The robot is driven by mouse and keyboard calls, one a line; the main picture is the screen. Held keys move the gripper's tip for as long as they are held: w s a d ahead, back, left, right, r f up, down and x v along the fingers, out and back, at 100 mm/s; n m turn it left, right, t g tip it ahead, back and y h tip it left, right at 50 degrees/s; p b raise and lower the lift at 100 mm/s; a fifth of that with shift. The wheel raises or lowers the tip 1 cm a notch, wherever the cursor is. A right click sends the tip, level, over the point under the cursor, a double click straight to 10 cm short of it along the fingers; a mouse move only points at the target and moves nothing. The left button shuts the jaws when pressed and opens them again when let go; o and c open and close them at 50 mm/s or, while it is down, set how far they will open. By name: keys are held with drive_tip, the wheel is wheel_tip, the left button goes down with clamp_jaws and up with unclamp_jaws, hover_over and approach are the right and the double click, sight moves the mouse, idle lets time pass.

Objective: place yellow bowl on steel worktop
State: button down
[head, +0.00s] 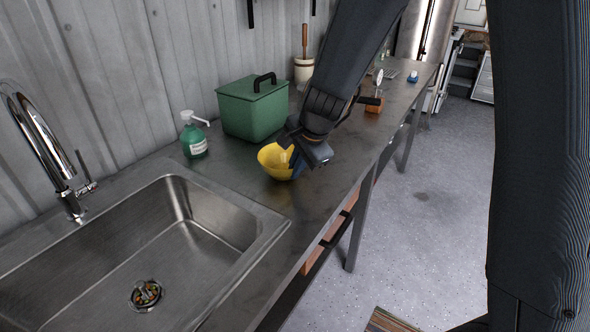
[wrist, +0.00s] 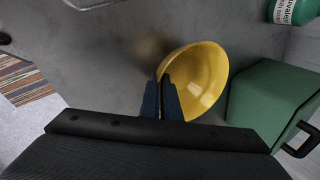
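The yellow bowl (head: 273,161) is at the steel worktop (head: 237,182), between the sink and the green box, its opening tilted in the head view. My gripper (head: 297,166) reaches down over its right side and hides part of it. In the wrist view, the blue fingers (wrist: 163,82) are close together with the rim of the yellow bowl (wrist: 200,75) between them. The bowl's inside looks empty. The grey worktop (wrist: 95,60) shows beneath. I cannot tell whether the bowl touches the worktop.
A green lidded box (head: 252,108) and a green soap bottle (head: 193,138) stand close behind the bowl. The steel sink (head: 150,250) opens at the left front. An orange-based item (head: 374,104) stands farther along. Some bare worktop lies around the bowl.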

drive_tip(key=shift+f, duration=0.1)
drive_tip(key=c, duration=2)
unclamp_jaws()
drive_tip(key=v, duration=1.1)
drive_tip(key=s+d+f+n+g, duration=0.1)
drive_tip(key=s+d+f+n, duration=0.2)
drive_tip(key=s+n, duration=0.1)
drive_tip(key=s+d+f+n+g+h, duration=0.1)
drive_tip(key=s+d+f+n, duration=0.2)
drive_tip(key=s, duration=0.4)
drive_tip(key=s+d+f+n+g+h, duration=0.1)
drive_tip(key=s+d+f+n, duration=0.2)
drive_tip(key=s+d+n, duration=0.2)
drive_tip(key=shift+s+d+f+p, duration=0.1)
drive_tip(key=shift+s+d+p, duration=0.2)
drive_tip(key=shift+s, duration=0.1)
